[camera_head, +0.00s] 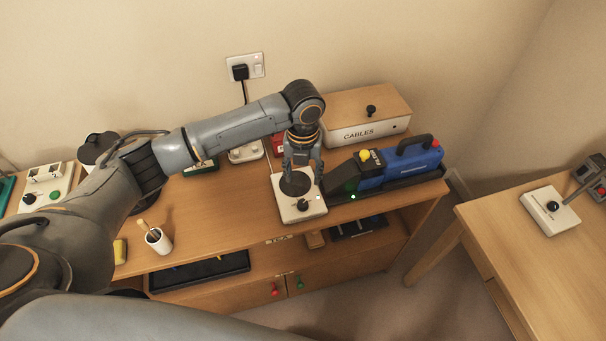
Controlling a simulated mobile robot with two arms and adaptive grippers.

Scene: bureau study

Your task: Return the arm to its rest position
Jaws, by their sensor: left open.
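My left arm (228,127) reaches in from the left over the wooden cabinet top. My left gripper (303,165) points down, open, over a small white device (299,207) with a dark round plate on top. Its fingers are around or just above the dark plate; I cannot tell whether they touch it. My right gripper is not in view.
A blue tool (401,168) lies in a dark tray right of the gripper. A box marked CABLES (366,115) stands behind. A white cup (159,240) stands front left. A desk (545,262) with a white joystick box (550,210) is at right.

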